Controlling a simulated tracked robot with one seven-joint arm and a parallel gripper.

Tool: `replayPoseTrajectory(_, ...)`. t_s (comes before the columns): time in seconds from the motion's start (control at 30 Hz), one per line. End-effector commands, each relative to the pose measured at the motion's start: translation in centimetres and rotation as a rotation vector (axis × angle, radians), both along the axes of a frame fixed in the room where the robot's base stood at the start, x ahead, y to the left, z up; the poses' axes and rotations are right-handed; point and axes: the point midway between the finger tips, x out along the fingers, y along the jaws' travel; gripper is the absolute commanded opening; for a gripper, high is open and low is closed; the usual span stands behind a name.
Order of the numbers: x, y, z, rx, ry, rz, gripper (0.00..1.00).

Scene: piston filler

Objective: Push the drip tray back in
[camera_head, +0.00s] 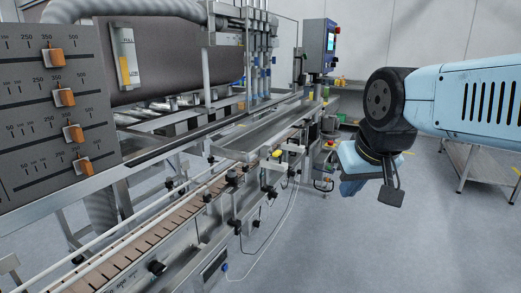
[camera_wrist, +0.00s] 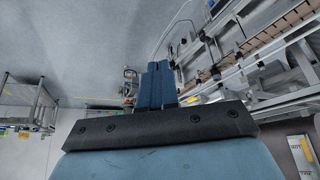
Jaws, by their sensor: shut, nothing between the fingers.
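The drip tray (camera_head: 262,130) is a long, shallow grey metal trough. In the head view it lies along the filling machine, below the row of nozzles (camera_head: 262,75) and over the conveyor's near side, and looks pulled out toward the aisle. My gripper shows in the wrist view (camera_wrist: 155,72) with its two blue fingers together and nothing between them. In the head view my light-blue hand is right of the tray, apart from it, over the aisle. In the wrist view grey metal parts of the machine lie to the right; I cannot tell surely which is the tray.
The slatted conveyor (camera_head: 125,262) with guide rails and black knobs runs along the machine's near side. A slider panel (camera_head: 60,95) stands at the left front. A control box (camera_head: 320,45) stands behind the tray. A low metal table (camera_head: 480,165) is at the right. The grey floor between is clear.

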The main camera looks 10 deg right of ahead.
Motion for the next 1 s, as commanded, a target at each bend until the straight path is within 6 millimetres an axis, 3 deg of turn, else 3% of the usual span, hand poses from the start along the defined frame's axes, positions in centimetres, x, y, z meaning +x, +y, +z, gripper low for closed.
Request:
replayPoseTrajectory(0.17, 2.6, 0.7, 0.9, 0.037, -0.009, -0.030, 0.00)
replayPoseTrajectory(0.47, 12.5, 3.6, 3.0, 0.185, -0.047, -0.166, 0.00)
replayPoseTrajectory(0.7, 21.0, 6.6, 3.1, 0.311, -0.069, -0.285, 0.00)
replayPoseTrajectory(0.9, 26.1, 8.8, 2.6, 0.393, -0.081, -0.360, 0.00)
replayPoseTrajectory(1.0, 27.5, 9.4, 2.3, 0.416, -0.083, -0.383, 0.00)
